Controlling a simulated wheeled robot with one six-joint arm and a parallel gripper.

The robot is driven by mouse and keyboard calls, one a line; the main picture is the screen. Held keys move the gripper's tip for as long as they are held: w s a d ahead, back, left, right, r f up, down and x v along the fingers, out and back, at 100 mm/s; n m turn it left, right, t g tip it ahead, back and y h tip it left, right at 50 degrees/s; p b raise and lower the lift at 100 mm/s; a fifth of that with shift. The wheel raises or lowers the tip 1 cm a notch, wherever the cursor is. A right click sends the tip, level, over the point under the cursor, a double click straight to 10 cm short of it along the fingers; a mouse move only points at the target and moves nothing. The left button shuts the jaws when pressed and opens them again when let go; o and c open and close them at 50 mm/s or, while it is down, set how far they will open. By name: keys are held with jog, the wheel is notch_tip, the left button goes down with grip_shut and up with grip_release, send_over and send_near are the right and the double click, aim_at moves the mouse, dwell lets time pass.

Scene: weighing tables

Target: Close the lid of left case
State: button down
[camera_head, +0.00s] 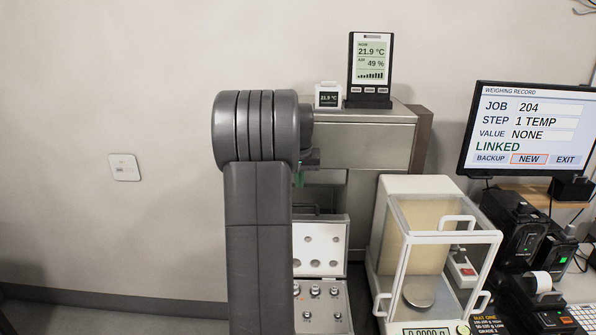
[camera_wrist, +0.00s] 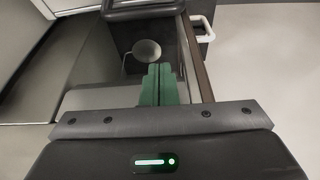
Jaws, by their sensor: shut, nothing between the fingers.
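In the head view, a grey case with several metal weights in its base (camera_head: 343,318) stands right of my arm. Its lid (camera_head: 340,228) is up, leaning back, with round recesses showing. My arm covers the case's left side and whatever lies left of it. I cannot tell whether this is the left case or whether another is hidden. My gripper shows in the head view only as a green bit (camera_head: 298,179) above the lid. In the wrist view, its green fingers (camera_wrist: 158,72) are shut together and empty. No case is clearly recognisable there.
A glass-walled balance (camera_head: 384,240) stands right of the case. Behind is a metal cabinet (camera_head: 365,145) with a climate display (camera_head: 370,65) on top. A monitor (camera_head: 530,130) is at the right. The wrist view shows a white handle (camera_wrist: 206,30) and a round grey disc (camera_wrist: 147,48).

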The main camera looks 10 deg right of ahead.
jog(key=shift+s+a+f+p, duration=0.15)
jog(key=shift+s+f+p, duration=0.25)
jog(key=shift+s+f, duration=0.45)
jog(key=shift+s+a+f+p, duration=0.1)
jog(key=shift+s+f+p, duration=0.35)
jog(key=shift+f, duration=0.6)
jog(key=shift+s+d+b, duration=0.15)
jog(key=shift+b, duration=0.2)
